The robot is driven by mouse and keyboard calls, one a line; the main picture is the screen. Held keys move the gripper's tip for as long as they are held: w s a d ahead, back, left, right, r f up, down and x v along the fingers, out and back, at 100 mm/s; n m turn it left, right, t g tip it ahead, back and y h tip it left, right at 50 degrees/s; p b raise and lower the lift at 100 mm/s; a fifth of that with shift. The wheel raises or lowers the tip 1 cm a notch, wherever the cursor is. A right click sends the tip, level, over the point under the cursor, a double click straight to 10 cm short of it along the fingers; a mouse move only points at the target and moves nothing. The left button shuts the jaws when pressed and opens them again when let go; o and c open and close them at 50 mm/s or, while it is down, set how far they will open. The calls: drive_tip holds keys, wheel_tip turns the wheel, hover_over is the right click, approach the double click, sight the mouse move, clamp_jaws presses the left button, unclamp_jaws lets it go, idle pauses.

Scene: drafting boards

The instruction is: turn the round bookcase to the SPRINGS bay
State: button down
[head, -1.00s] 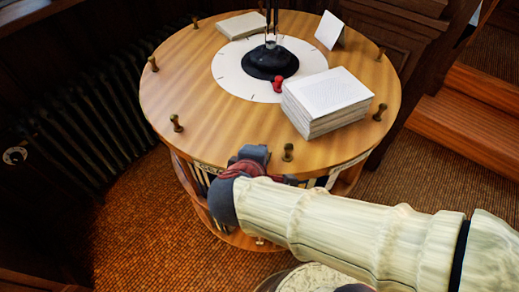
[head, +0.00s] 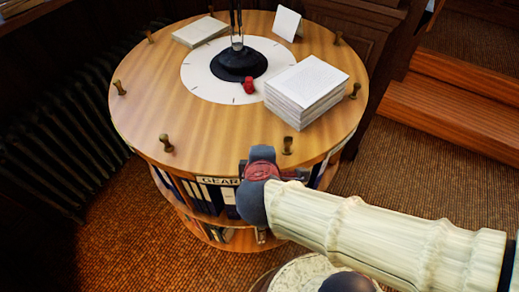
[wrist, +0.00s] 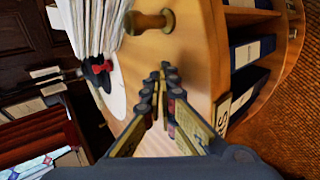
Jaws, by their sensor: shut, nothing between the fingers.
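The round bookcase (head: 140,120) has a wooden top with several brass pegs around its rim. A label reading "GEAR", partly cut off by my arm, sits on its side (head: 216,181); no SPRINGS label is readable.
A paper stack (head: 307,88), a folded card (head: 287,23) and a flat book (head: 200,32) rest on the top. A radiator (head: 60,140) stands close at left. Wooden steps (head: 450,105) are at right. Carpet (head: 400,180) is open at front right.

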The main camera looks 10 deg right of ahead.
drive_tip(key=shift+d, duration=0.1)
drive_tip(key=shift+n+y, duration=0.4)
drive_tip(key=shift+w+d+p, duration=0.15)
drive_tip(key=shift+d+p, duration=0.65)
drive_tip(key=shift+d, duration=2)
